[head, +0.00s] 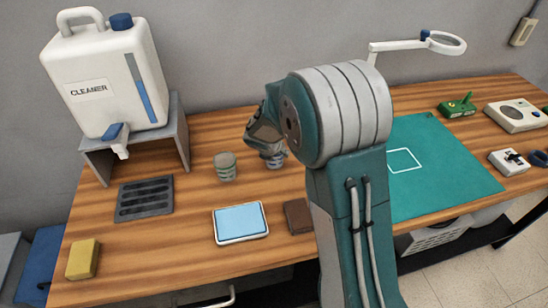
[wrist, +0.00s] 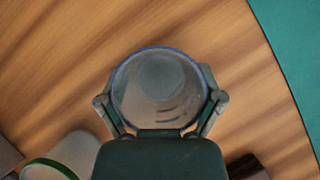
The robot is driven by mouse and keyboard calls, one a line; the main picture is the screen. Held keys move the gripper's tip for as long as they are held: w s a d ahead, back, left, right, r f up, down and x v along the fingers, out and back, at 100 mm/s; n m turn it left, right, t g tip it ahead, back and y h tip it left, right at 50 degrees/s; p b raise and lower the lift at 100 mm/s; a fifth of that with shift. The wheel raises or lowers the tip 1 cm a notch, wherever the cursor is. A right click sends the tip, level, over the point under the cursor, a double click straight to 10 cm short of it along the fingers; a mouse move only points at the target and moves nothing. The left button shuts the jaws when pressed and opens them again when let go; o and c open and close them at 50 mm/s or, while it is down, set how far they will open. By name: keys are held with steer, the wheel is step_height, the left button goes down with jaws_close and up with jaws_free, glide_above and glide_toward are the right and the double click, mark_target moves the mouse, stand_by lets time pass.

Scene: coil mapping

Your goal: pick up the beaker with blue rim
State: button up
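The beaker with the blue rim (wrist: 160,88) is clear glass and fills the middle of the wrist view, seen from above. In the head view the beaker (head: 274,159) shows only in part, under my gripper (head: 264,137), which hides its upper part. In the wrist view my gripper (wrist: 160,100) has one finger on each side of the beaker, close against its walls. I cannot tell whether the fingers press on it or stand slightly apart. The beaker looks upright, at or near the wooden table.
A green-rimmed beaker (head: 225,167) stands just left. A cleaner jug (head: 105,80) on a grey stand (head: 180,130), a dark rack (head: 145,198), a blue-topped tray (head: 240,222), a brown block (head: 298,216) and a yellow sponge (head: 83,259) are around. A green mat (head: 450,180) lies right.

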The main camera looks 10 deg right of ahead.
steer(key=shift+a, duration=0.1)
steer(key=shift+r, duration=0.45)
step_height(320, 180, up, 2)
steer(key=shift+r, duration=0.25)
steer(key=s+a+r, duration=0.5)
steer(key=s+r, duration=0.4)
steer(key=s, duration=0.4)
steer(key=shift+r, duration=0.25)
